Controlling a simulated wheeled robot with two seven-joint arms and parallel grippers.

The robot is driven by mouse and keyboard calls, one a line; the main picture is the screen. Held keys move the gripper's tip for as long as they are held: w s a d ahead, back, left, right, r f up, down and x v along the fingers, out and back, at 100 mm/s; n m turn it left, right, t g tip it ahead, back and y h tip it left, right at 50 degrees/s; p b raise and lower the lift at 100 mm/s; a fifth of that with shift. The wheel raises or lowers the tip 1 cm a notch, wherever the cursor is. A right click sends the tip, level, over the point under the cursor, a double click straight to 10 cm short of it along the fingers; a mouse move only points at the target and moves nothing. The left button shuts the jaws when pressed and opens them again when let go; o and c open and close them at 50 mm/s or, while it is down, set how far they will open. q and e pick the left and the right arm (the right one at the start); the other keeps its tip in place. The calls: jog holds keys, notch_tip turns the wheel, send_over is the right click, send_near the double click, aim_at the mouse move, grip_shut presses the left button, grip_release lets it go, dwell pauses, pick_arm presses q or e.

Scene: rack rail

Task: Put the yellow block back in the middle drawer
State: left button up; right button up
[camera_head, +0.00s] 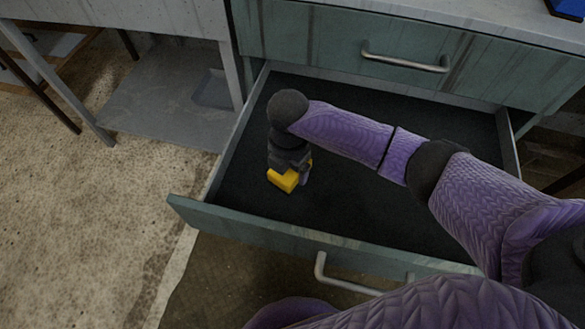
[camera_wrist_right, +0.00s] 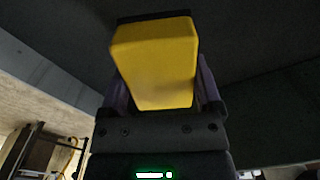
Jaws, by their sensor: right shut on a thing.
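The yellow block (camera_head: 284,180) is in my right gripper (camera_head: 291,176), inside the outline of the open drawer. In the right wrist view the yellow block (camera_wrist_right: 156,62) sits between the two fingers of the right gripper (camera_wrist_right: 158,95), which is shut on it. The open drawer (camera_head: 360,205) has a dark floor and a green front panel, and is pulled out below a closed drawer (camera_head: 335,38). I cannot tell whether the block touches the drawer floor. My left gripper is not in view.
The drawer's left wall (camera_head: 238,130) is close to the gripper. A metal handle (camera_head: 345,278) is on the open drawer's front. A blue object (camera_head: 567,8) is on the cabinet top at the upper right. A grey table (camera_head: 120,15) stands at the left. The drawer floor around the block is empty.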

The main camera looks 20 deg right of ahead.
aim_at(289, 176)
notch_tip(289, 176, down, 3)
jog(key=shift+f+b, duration=0.1)
jog(key=shift+b, duration=0.55)
jog(key=shift+r, duration=0.3)
jog(key=shift+f, duration=0.1)
jog(key=o, duration=1.1)
jog(key=shift+f, duration=0.1)
jog(key=shift+r, duration=0.2)
notch_tip(289, 176, up, 12)
jog(key=p, duration=0.7)
